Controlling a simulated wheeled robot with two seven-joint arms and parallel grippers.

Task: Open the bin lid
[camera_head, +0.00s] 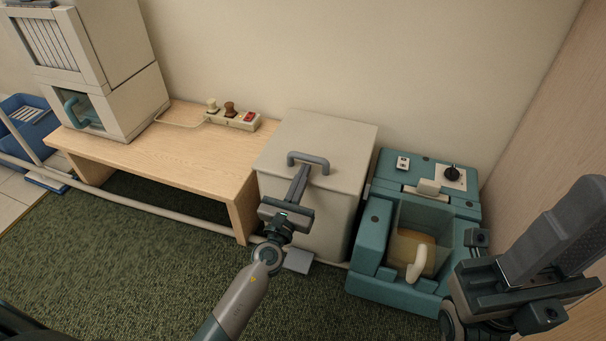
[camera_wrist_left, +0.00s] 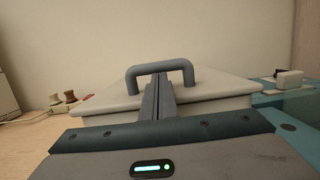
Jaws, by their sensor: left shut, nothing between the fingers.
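The bin (camera_head: 305,220) is a pale grey box standing between the wooden bench and a teal machine. Its flat lid (camera_head: 335,132) lies closed on top and carries a dark grey arched handle (camera_head: 308,157). In the left wrist view the handle (camera_wrist_left: 160,68) stands up from the lid just beyond my fingers. My left gripper (camera_head: 302,171) is shut and empty, with its fingertips at the front of the handle. I cannot tell whether they touch it. My right gripper (camera_head: 520,270) is at the lower right, away from the bin, and its fingers' gap is not clear.
A wooden bench (camera_head: 190,150) stands left of the bin, with a power strip (camera_head: 232,120) and a white cabinet (camera_head: 105,60) on it. The teal machine (camera_head: 370,240) stands close on the right. A grey pedal (camera_head: 298,261) shows at the bin's foot. Green carpet lies in front.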

